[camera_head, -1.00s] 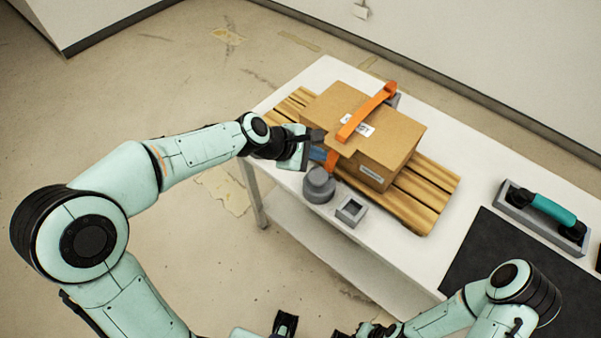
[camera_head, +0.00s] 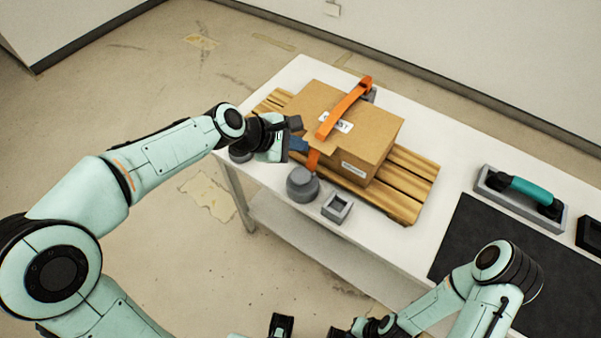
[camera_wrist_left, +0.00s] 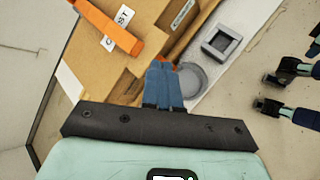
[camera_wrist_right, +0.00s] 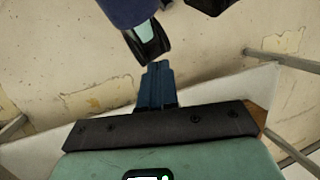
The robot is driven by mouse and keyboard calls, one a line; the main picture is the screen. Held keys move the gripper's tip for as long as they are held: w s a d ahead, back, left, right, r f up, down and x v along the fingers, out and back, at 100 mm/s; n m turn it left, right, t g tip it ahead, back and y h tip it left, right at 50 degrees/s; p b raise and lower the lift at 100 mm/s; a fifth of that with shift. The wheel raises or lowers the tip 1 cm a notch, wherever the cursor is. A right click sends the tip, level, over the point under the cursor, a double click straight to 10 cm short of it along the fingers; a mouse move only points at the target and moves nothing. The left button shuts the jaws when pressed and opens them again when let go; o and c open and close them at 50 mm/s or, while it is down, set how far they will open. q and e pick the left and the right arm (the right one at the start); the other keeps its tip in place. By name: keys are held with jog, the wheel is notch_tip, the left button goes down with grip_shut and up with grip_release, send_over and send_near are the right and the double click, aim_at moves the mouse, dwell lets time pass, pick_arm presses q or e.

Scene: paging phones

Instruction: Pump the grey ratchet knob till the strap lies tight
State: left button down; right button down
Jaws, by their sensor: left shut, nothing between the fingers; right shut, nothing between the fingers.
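The grey ratchet knob (camera_head: 302,186) is a round drum at the table's near edge; it also shows in the left wrist view (camera_wrist_left: 196,80), partly behind my fingers. The orange strap (camera_head: 343,110) arches over the cardboard box (camera_head: 376,142), standing clear of its top, and runs down the near side toward the knob. My left gripper (camera_head: 303,146) is shut and empty, its blue fingers above and behind the knob, close to the strap's lower end; contact is unclear. My right gripper (camera_wrist_right: 157,64) is shut and empty, away from the box.
The box stands on a wooden slatted pallet (camera_head: 420,172) on a white table (camera_head: 300,75). A grey square socket (camera_head: 337,207) sits right of the knob.

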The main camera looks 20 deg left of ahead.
pick_arm(q)
jog(key=b, duration=0.6)
send_over(302, 174)
jog(key=s, duration=0.1)
jog(key=f, duration=0.5)
jog(key=a+f, duration=0.1)
jog(key=f, duration=0.1)
jog(key=shift+f, duration=0.2)
jog(key=shift+f+b, duration=0.5)
jog(key=shift+f, duration=0.15)
dwell(0.5)
jog(key=shift+f, duration=0.4)
jog(key=shift+f+b, duration=1)
jog(key=shift+f, duration=0.15)
dwell(0.8)
jog(key=shift+r, duration=0.1)
jog(key=shift+r+p, duration=1.45)
jog(key=shift+p, duration=0.05)
jog(key=shift+r, duration=0.1)
